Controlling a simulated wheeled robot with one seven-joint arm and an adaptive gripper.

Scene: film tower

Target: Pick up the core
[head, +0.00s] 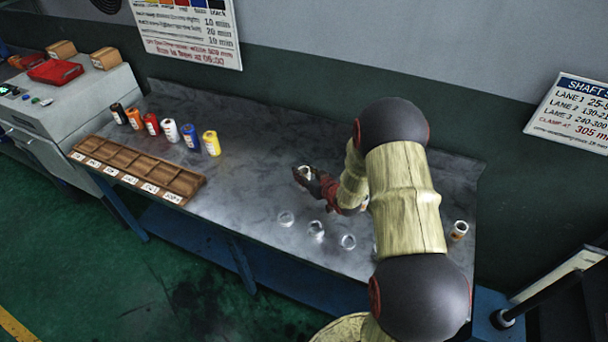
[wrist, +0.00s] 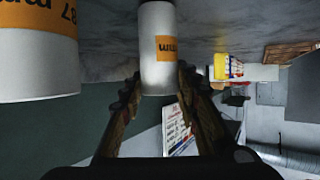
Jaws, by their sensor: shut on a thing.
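A white core (wrist: 158,28) with an orange label ending in "mm" stands between the fingers of my gripper (wrist: 158,84) in the wrist view. The fingers close on both its sides near one end. In the head view my gripper (head: 309,178) is over the middle of the grey bench, with a small whitish top, likely the core's (head: 303,171), at its tip. Its far end is cut off in the wrist view, so I cannot tell whether it touches the bench. A second, larger-looking white core (wrist: 38,68) with an orange label is close by on the left in the wrist view.
Pale round rings (head: 316,229) mark the bench (head: 255,210) before my gripper. A white-and-orange cylinder (head: 459,230) stands at the right end. Several coloured canisters (head: 190,136) and a wooden compartment tray (head: 140,170) are on the left. My arm hides part of the bench.

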